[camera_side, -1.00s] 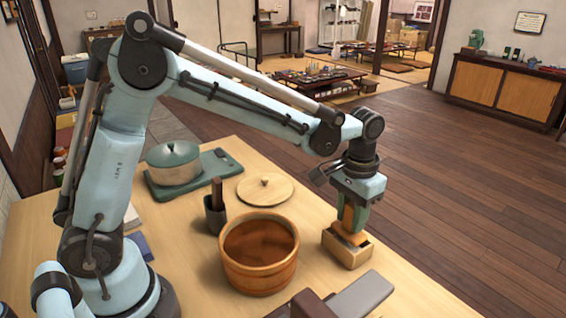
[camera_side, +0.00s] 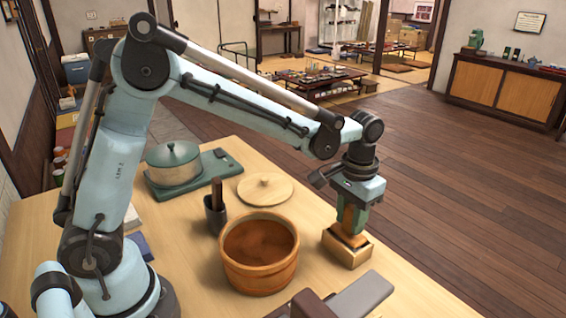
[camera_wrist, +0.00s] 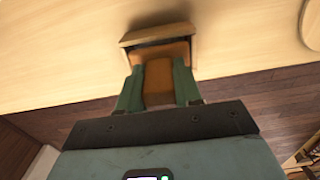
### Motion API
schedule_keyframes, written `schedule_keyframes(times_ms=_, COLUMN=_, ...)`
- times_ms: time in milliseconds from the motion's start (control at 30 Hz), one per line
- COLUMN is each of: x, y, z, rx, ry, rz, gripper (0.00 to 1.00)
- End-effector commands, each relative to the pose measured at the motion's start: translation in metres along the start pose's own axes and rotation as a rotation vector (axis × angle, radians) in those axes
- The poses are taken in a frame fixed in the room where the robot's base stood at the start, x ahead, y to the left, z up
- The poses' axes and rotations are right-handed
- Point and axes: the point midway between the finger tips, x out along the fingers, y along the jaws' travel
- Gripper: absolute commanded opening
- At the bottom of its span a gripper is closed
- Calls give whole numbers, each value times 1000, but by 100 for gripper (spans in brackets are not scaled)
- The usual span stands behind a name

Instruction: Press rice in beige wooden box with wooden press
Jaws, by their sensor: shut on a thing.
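The beige wooden box (camera_side: 345,254) stands near the right edge of the table. My gripper (camera_side: 351,222) is directly above it, pointing down, shut on the wooden press (camera_side: 353,238). The press goes down into the box's open top; its lower part is hidden by the box walls. In the wrist view the orange-brown press (camera_wrist: 158,80) sits between the two green fingers, with its wide block inside the box (camera_wrist: 158,34). The rice is hidden under the press.
A round wooden tub (camera_side: 260,280) stands just left of the box. A dark holder with a paddle (camera_side: 216,212), a round lid (camera_side: 265,189) and a lidded pot (camera_side: 174,166) stand behind. A grey flat thing (camera_side: 362,297) lies in front.

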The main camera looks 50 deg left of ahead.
Motion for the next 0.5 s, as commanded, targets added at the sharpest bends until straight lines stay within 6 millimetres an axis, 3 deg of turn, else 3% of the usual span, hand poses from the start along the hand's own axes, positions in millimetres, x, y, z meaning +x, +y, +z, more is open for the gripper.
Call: schedule_keyframes(times_ms=500, x=7, y=0, z=0, rx=0, ry=0, rz=0, gripper=3)
